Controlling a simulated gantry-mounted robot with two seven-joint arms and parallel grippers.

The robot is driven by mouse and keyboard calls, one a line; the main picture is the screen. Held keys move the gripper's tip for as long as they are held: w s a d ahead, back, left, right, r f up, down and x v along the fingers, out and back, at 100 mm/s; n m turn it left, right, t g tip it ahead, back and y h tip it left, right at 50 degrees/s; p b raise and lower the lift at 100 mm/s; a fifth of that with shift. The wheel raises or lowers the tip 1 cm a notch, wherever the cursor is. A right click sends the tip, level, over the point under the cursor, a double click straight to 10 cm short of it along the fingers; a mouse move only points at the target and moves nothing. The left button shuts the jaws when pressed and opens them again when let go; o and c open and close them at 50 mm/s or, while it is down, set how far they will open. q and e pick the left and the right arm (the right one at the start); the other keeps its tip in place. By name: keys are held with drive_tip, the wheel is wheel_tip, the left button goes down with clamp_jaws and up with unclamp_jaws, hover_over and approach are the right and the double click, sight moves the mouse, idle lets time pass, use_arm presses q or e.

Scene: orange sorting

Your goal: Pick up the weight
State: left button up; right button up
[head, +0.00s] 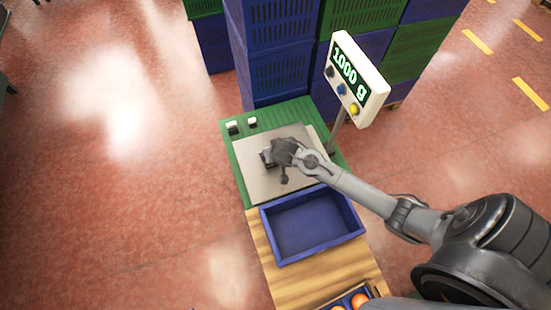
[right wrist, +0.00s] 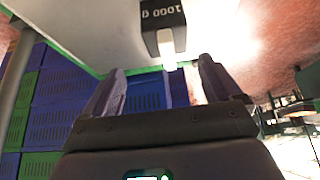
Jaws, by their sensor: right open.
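The weight (right wrist: 163,22) is a dark block marked 1000 g, with a pale part at its lower end in the right wrist view. It stands on the metal plate of the scale (head: 250,185). In the head view my right gripper (head: 276,164) is low over the plate and partly hides the weight. In the right wrist view the gripper's two fingers (right wrist: 157,85) are apart, with the weight ahead of the gap between them and no finger seen closed on it. The scale's display (head: 352,72) reads 1000 g. My left gripper is not in view.
Two small white-topped pieces (head: 232,127) sit on the scale's green back edge. An empty blue tray (head: 285,258) lies in front of the plate on a wooden table (head: 290,288). Oranges (head: 359,299) show at the bottom edge. Stacked blue and green crates (head: 270,60) stand behind.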

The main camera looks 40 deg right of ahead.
drive_tip(key=x, duration=0.2)
drive_tip(key=shift+w+a+f+b, duration=0.15)
drive_tip(key=shift+w+f+b, duration=0.15)
drive_tip(key=shift+f, duration=0.05)
drive_tip(key=shift+w+f, duration=0.1)
drive_tip(key=shift+f, duration=0.3)
drive_tip(key=x, duration=0.1)
drive_tip(key=b+x, duration=0.2)
drive_tip(key=shift+a+f, duration=0.15)
drive_tip(key=shift+a, duration=0.15)
drive_tip(key=shift+w+d+f, duration=0.2)
drive_tip(key=shift+w+f, duration=0.15)
drive_tip(key=shift+f, duration=0.2)
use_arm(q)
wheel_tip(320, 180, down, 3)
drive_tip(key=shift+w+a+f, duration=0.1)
